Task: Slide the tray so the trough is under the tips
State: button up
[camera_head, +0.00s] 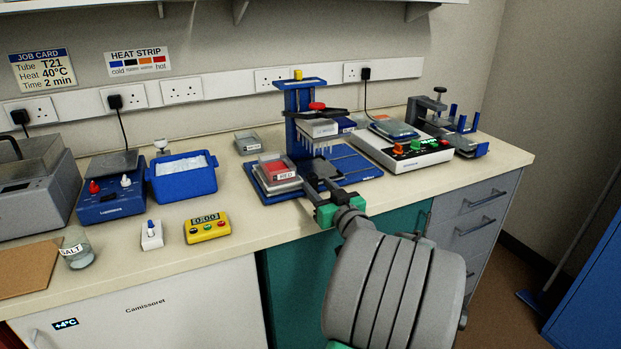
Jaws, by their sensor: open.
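The trough (284,176), pale with red contents and a "RED" label, sits on the blue tray (258,187) at the left end of the blue pipette stand (292,110). A row of pale tips (322,147) points down from the white pipette head (319,128). The tips hang to the right of the trough, not over it. My gripper (316,183) is open just right of the trough, low in front of the stand. Its fingers hide part of the stand's base, and I cannot tell whether they touch the tray.
A blue rail base (365,170) extends right of my gripper. A small grey box (247,143) sits behind the tray.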

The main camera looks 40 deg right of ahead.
aim_at(315, 183)
jog(key=x, duration=0.4)
jog(key=shift+w, duration=0.15)
grip_shut()
dwell(1.2)
